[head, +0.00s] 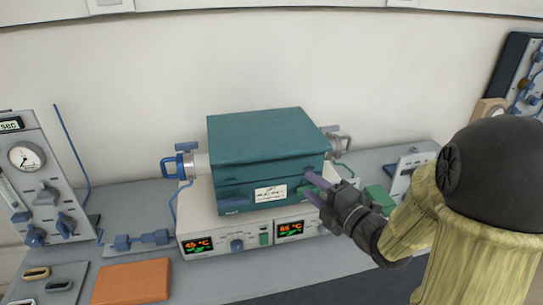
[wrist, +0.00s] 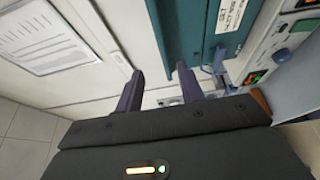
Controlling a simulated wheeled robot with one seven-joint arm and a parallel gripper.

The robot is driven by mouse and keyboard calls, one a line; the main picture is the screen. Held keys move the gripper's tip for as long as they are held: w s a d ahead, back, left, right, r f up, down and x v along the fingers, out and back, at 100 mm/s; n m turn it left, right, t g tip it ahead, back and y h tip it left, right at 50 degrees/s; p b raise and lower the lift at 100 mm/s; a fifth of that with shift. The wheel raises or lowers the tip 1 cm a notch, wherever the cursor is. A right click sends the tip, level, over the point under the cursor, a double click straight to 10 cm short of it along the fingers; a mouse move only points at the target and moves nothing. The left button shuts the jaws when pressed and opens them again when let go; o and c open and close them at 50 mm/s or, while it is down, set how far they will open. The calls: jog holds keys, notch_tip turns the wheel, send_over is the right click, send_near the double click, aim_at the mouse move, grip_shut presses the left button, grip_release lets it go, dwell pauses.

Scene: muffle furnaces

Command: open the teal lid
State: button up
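The teal lid (head: 264,137) is the upper part of a teal box on a light furnace base, and it looks shut. The teal lower body (head: 235,198) carries a white label. My gripper (head: 312,184) is at the front right corner of the teal box, with its two purple fingers spread and nothing seen between them. The wrist view also shows the open gripper (wrist: 158,73), with the teal box (wrist: 181,30) beyond the fingertips, mostly to the right. Whether a finger touches the box cannot be told.
The furnace base (head: 258,240) has two lit displays and a blue knob. A blue clamp-like fitting (head: 180,165) is on the left and a grey one (head: 338,140) on the right. An orange pad (head: 132,282) lies front left. A gauge panel (head: 35,175) stands far left.

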aim_at(273, 158)
jog(key=p+x, duration=0.4)
jog(key=x, duration=1.3)
jog(key=shift+d, duration=0.1)
jog(key=shift+f, duration=0.1)
grip_shut()
